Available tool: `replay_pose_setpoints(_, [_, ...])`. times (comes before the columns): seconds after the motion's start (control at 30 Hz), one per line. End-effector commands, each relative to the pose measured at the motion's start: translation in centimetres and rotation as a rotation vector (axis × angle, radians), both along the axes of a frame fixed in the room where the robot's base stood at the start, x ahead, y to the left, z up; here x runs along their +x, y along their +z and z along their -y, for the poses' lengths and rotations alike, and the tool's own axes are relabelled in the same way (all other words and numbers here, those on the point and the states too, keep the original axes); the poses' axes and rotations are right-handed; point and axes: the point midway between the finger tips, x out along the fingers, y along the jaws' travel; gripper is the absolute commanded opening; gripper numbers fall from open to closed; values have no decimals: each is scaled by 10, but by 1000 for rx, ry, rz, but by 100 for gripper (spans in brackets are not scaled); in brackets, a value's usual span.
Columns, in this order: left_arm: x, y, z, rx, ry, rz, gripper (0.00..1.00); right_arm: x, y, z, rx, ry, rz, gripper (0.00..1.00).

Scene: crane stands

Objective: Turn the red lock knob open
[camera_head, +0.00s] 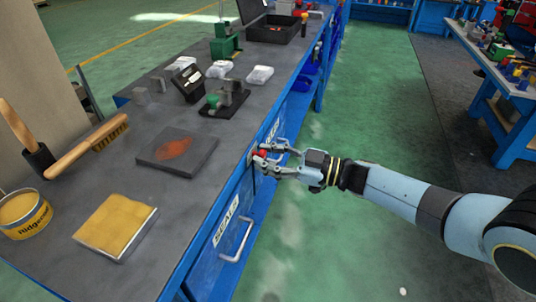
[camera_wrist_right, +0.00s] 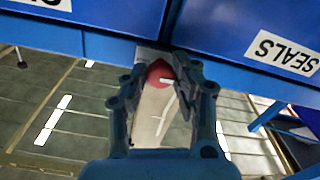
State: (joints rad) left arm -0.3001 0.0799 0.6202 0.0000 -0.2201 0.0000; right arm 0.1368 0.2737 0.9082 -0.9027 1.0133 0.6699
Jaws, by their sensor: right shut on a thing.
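The red lock knob (camera_head: 262,154) is on the front edge of the blue workbench, just under the dark top. In the right wrist view the red knob (camera_wrist_right: 159,74) shows a white mark and sits between my fingers. My right gripper (camera_head: 266,156) reaches in from the right, and its fingers are shut around the knob; it also shows in the right wrist view (camera_wrist_right: 155,80). The fingers cover part of the knob. My left gripper is not in view.
Below the knob is a blue drawer front labelled SEALS (camera_head: 227,221) with a metal handle (camera_head: 236,240). On the bench top are a brush (camera_head: 88,146), a yellow tin (camera_head: 24,213), a yellow pad (camera_head: 115,226) and a dark plate (camera_head: 176,153).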

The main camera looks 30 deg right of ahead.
Motion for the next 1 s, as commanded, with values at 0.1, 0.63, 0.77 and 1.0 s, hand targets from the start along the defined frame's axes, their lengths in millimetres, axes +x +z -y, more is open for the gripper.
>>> replay_pose_setpoints(0.1, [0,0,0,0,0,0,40,-1,-2,0,4,-1,-9,0])
replay_pose_setpoints(0.63, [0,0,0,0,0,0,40,-1,-1,0,4,0,-8,51])
replay_pose_setpoints(0.77, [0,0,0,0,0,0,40,-1,-1,0,5,-1,-7,51])
replay_pose_setpoints(1.0, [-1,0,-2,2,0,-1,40,-9,-2,8,3,0,-8,51])
